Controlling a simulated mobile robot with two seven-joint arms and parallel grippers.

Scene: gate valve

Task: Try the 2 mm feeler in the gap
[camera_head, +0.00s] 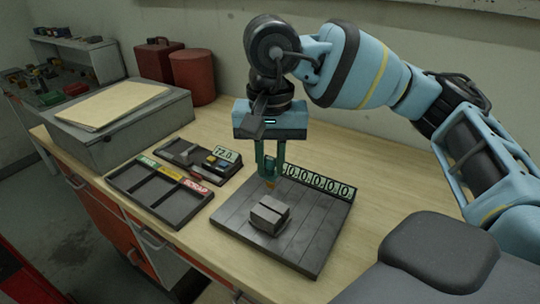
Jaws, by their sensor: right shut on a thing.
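A grey block (268,214) with a dark gap across its top sits on a dark grooved plate (312,222). My right gripper (270,178) points straight down just behind and above the block. The feeler is apart from the gap in this view. A dark holder tray (180,153) to the left carries small pieces with yellow and blue tops, and a display beside them. My left gripper is not in view.
A sorting tray (172,204) with green, yellow and red labels lies left of the plate. A number display (318,183) stands along the plate's back edge. A grey box (120,125) with a folder, and red containers (192,77), stand behind. The bench right of the plate is clear.

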